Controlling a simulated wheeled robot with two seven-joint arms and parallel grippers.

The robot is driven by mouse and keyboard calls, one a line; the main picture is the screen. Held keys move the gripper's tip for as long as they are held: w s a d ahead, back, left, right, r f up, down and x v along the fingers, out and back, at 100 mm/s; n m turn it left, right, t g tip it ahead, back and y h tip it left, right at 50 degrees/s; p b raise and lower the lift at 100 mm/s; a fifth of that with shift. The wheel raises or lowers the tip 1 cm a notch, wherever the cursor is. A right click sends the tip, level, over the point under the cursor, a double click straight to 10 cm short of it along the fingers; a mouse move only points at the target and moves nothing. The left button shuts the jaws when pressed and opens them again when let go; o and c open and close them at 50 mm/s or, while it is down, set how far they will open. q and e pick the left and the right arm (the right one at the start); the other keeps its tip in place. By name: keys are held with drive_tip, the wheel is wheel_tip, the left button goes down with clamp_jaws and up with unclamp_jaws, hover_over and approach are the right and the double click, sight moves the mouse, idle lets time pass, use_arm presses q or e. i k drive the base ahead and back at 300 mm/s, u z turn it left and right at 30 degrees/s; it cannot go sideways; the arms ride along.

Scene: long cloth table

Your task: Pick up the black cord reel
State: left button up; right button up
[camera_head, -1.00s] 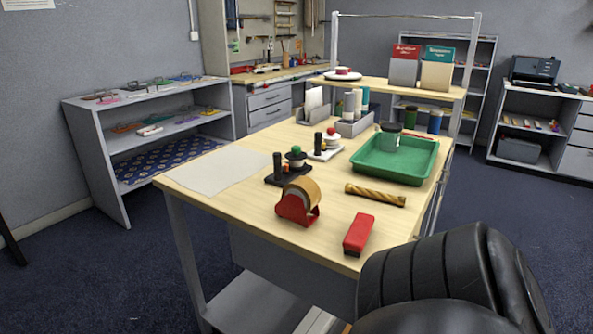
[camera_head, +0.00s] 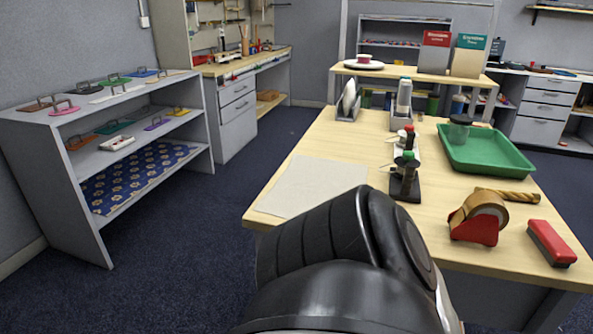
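A black stand with a dark upright post and a green-topped part (camera_head: 406,178) stands on the light wooden table (camera_head: 320,150). It may carry the black cord reel, but at this size I cannot tell for sure. Just behind it is a similar stand on a white base with a red-topped part (camera_head: 409,138), partly hidden by the front one. A large black segment of my own arm fills the bottom centre and covers the near table edge. Neither of my grippers shows in the head view.
A red tape dispenser (camera_head: 474,228), a red stapler-like block (camera_head: 551,243), a gold twisted rod (camera_head: 507,196) and a green tray (camera_head: 486,158) are on the table's right. A pale sheet (camera_head: 312,187) lies at left. A grey shelf (camera_head: 95,150) stands left, with open floor between.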

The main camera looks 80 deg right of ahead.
sight(409, 191)
drive_tip(key=z, duration=1.75)
